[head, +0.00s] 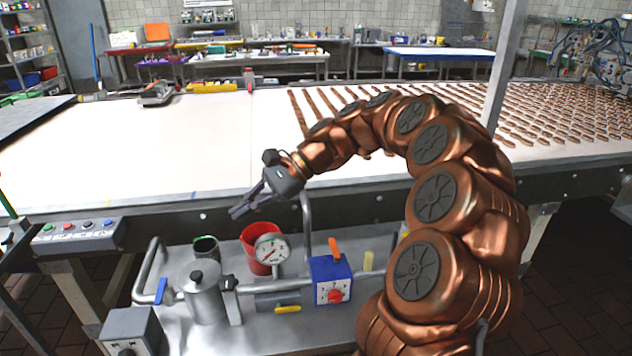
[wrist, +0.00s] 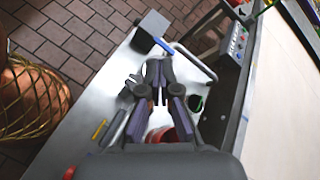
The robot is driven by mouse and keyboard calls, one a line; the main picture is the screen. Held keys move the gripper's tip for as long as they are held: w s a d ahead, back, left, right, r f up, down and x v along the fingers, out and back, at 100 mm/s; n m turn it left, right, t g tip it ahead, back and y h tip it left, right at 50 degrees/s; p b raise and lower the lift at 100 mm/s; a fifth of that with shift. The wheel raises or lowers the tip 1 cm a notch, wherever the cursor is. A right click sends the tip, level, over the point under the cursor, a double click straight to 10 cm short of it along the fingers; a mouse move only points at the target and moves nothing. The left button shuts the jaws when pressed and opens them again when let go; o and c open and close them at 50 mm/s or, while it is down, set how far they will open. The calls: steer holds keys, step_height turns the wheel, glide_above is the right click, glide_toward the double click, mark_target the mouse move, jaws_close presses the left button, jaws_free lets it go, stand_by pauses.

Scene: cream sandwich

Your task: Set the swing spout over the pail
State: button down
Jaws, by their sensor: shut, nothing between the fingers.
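The red pail (head: 256,240) stands on the steel bench behind a round gauge, which hides part of it. In the wrist view the pail (wrist: 156,135) shows partly beneath my fingers. A grey upright pipe (head: 306,218) rises to the right of the pail, near my wrist. It may be the swing spout, but I cannot tell for certain, nor see its outlet. My gripper (head: 238,208) is shut and empty, above and slightly left of the pail. In the wrist view my gripper (wrist: 158,76) has its fingers together over the bench.
The gauge (head: 271,250), a metal pot (head: 203,292), a dark green cup (head: 206,249) and a blue box with a red knob (head: 331,279) crowd the bench. A curved pipe rail (head: 146,270) is at left.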

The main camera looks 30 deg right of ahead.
steer(key=w+d+f+m+t, duration=0.25)
steer(key=d+m, duration=0.25)
steer(key=d, duration=0.7)
steer(key=w+d+f+m+t+h, duration=0.15)
steer(key=d+m+t, duration=0.3)
steer(key=d, duration=0.75)
steer(key=w+d+f+m+t, duration=0.1)
steer(key=d+f+m+t, duration=0.3)
steer(key=d, duration=0.7)
steer(key=w+a+f+g+p, duration=0.1)
steer(key=w+a+p, duration=0.3)
steer(key=w+a, duration=0.4)
steer(key=shift+w+a+f+m, duration=0.2)
steer(key=shift+w+f+m, duration=0.25)
steer(key=shift+w, duration=0.65)
